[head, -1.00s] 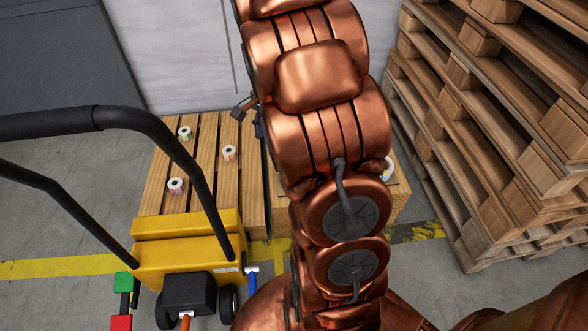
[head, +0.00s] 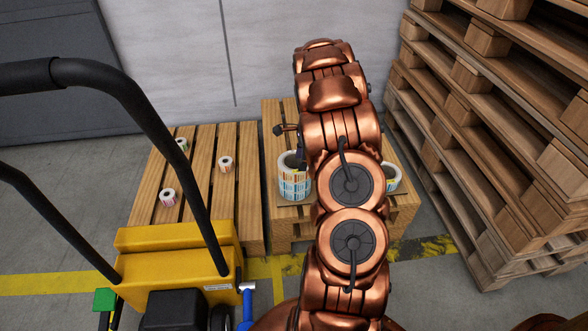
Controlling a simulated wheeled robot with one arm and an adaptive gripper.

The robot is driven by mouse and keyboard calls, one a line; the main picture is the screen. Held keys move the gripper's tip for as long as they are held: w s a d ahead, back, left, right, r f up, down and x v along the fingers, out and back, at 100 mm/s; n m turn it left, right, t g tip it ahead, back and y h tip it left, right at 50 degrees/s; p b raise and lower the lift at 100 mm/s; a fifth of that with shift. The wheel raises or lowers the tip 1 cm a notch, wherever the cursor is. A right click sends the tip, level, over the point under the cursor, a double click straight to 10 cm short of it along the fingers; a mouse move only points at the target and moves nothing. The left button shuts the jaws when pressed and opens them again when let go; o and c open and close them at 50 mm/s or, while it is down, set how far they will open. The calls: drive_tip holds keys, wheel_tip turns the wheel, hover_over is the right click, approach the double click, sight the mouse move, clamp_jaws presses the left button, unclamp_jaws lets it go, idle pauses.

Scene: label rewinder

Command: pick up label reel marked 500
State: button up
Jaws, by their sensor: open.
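A large label reel (head: 294,184) with blue and orange printed labels stands upright on the right pallet, just left of my arm. A second reel (head: 393,180) on that pallet is partly hidden behind my arm. Three small reels stand on the left pallet: a green-marked one (head: 182,144), an orange-marked one (head: 226,164) and a pink-marked one (head: 168,197). No 500 marking is legible. My gripper is mostly hidden behind my arm; a small dark part (head: 281,129) shows left of the arm, above and beyond the large reel. No reel is seen held.
The left pallet (head: 205,205) and right pallet (head: 280,228) stand close together before a pale wall. A yellow pallet truck (head: 175,250) with black handle bars is at the left front. A tall stack of wooden pallets (head: 500,150) rises at the right.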

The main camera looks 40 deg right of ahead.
sight(297, 171)
drive_tip(key=shift+w+a+f+b, duration=0.2)
drive_tip(key=shift+f+b, duration=0.1)
drive_tip(key=shift+f, duration=0.7)
drive_tip(key=shift+w+a+f+b, duration=0.2)
drive_tip(key=shift+f+b, duration=0.1)
drive_tip(key=shift+f, duration=0.7)
drive_tip(key=shift+w+a+f+b, duration=0.2)
drive_tip(key=shift+f+b, duration=0.1)
drive_tip(key=shift+f, duration=0.7)
drive_tip(key=shift+s, duration=0.1)
clamp_jaws()
